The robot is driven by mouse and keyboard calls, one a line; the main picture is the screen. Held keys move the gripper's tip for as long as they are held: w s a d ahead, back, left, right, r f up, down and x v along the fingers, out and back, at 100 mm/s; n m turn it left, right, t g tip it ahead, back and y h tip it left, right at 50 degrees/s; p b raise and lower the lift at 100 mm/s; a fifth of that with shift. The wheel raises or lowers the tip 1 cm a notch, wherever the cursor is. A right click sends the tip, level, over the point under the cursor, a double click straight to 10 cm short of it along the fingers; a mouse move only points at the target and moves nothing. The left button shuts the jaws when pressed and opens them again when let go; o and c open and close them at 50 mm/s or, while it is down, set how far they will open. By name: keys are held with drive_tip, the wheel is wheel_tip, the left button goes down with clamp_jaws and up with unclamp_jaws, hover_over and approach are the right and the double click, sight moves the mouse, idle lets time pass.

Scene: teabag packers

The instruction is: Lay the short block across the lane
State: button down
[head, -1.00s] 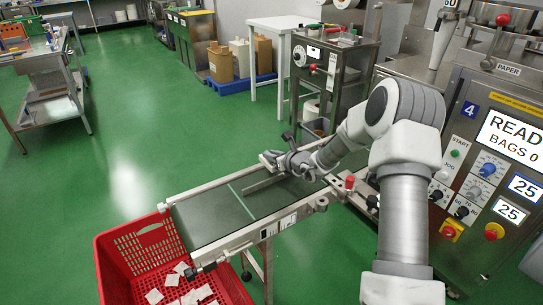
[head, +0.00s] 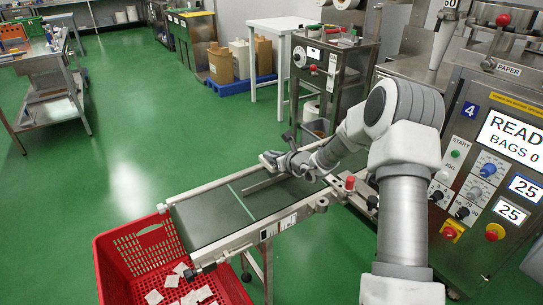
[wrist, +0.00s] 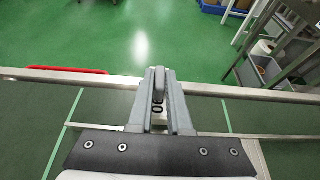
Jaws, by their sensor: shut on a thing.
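My gripper (wrist: 160,82) is shut on a small pale piece with black figures (wrist: 158,107), which looks like the short block. Most of it is hidden between the fingers. In the head view my gripper (head: 281,163) is low over the upper part of the conveyor belt (head: 212,222), near its far rail. The lane shows in the wrist view as the belt strip between the far rail (wrist: 85,79) and a thin grey guide bar (wrist: 275,136). The fingers reach over this strip. I cannot tell whether the block touches the belt.
Green lines cross the belt, one on the left (wrist: 62,132) in the wrist view. A red crate (head: 128,255) with several white teabags stands below the belt's lower end. The packing machine (head: 500,140) stands at the right.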

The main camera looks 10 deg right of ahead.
sight(272, 165)
drive_tip(key=shift+f+b, duration=2.1)
drive_tip(key=shift+b, duration=0.05)
drive_tip(key=c, duration=0.8)
unclamp_jaws()
drive_tip(key=shift+r, duration=0.1)
drive_tip(key=shift+o, duration=0.2)
drive_tip(key=p+v, duration=0.4)
drive_tip(key=v, duration=1.3)
drive_tip(key=shift+s, duration=0.2)
drive_tip(key=shift+r, duration=0.1)
